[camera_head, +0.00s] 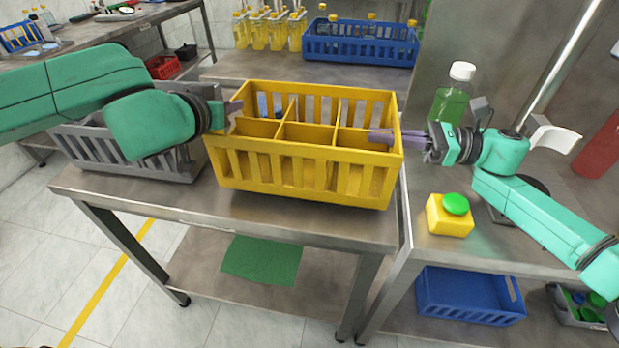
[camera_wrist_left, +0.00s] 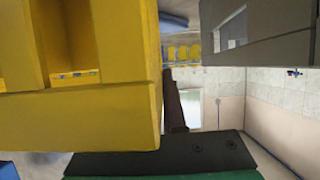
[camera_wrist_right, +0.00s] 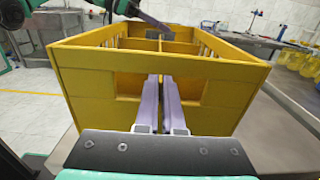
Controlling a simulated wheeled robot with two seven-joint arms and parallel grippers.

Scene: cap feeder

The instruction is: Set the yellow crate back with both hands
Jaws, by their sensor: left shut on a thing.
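The yellow crate (camera_head: 290,153) with inner dividers stands upright over the near steel table (camera_head: 310,224). I cannot tell whether its base touches the table. My left gripper (camera_head: 236,108) is shut on the crate's left end wall near the top rim; its fingertips are partly hidden there. In the left wrist view the crate (camera_wrist_left: 110,118) fills the left side. My right gripper (camera_head: 385,137) is at the crate's right end, its fingers slightly apart. In the right wrist view these fingers (camera_wrist_right: 161,105) point at the end wall around its handle opening, with a narrow gap between them.
A grey crate (camera_head: 130,155) sits close on the left. Behind are a blue crate (camera_head: 345,50) and yellow bottles (camera_head: 270,32). On the right table stand a green bottle (camera_head: 452,100) and a yellow block with a green button (camera_head: 450,216). The near table's front strip is clear.

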